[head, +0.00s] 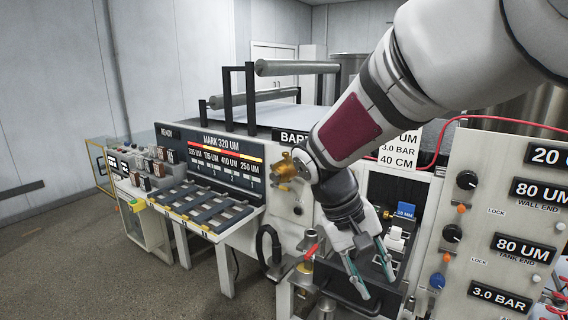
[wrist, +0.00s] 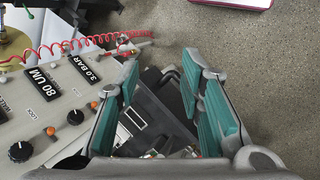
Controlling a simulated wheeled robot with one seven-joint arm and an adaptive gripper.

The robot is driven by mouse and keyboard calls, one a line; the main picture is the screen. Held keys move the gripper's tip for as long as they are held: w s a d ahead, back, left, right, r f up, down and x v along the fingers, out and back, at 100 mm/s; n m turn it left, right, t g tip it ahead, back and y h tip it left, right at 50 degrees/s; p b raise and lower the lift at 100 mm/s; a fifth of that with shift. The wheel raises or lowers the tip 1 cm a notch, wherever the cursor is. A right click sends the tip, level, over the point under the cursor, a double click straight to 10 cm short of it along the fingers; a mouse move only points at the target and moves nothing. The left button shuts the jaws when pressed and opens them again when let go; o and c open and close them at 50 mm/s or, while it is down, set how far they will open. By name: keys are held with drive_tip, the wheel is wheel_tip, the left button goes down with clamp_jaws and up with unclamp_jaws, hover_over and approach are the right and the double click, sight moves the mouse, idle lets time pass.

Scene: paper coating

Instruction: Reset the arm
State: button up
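My gripper (head: 370,272) hangs at the end of my white arm on the right side of the head view, pointing down over a dark tray-like fixture (head: 340,282) at the machine's front. In the wrist view my gripper (wrist: 166,95) shows two teal-padded fingers spread apart, with nothing held between them. Dark parts of the fixture (wrist: 165,100) show below and between the fingers. Whether the fingers touch the fixture cannot be told.
A control panel (head: 490,210) with knobs and labels stands close right of my gripper. A red coiled hose (wrist: 75,45) crosses its top. A slotted rack (head: 205,207) and a handwheel (head: 270,250) are to the left. The floor (head: 130,270) at front left is clear.

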drive_tip(key=s+d+r+t+y, duration=0.3)
drive_tip(key=s+r+t+y, duration=0.2)
drive_tip(key=s, duration=0.9)
wheel_tip(320, 180, up, 3)
drive_tip(key=shift+s+d+r+m+t+b, duration=0.15)
drive_tip(key=shift+m+t+b, duration=0.3)
drive_tip(key=shift+t, duration=0.45)
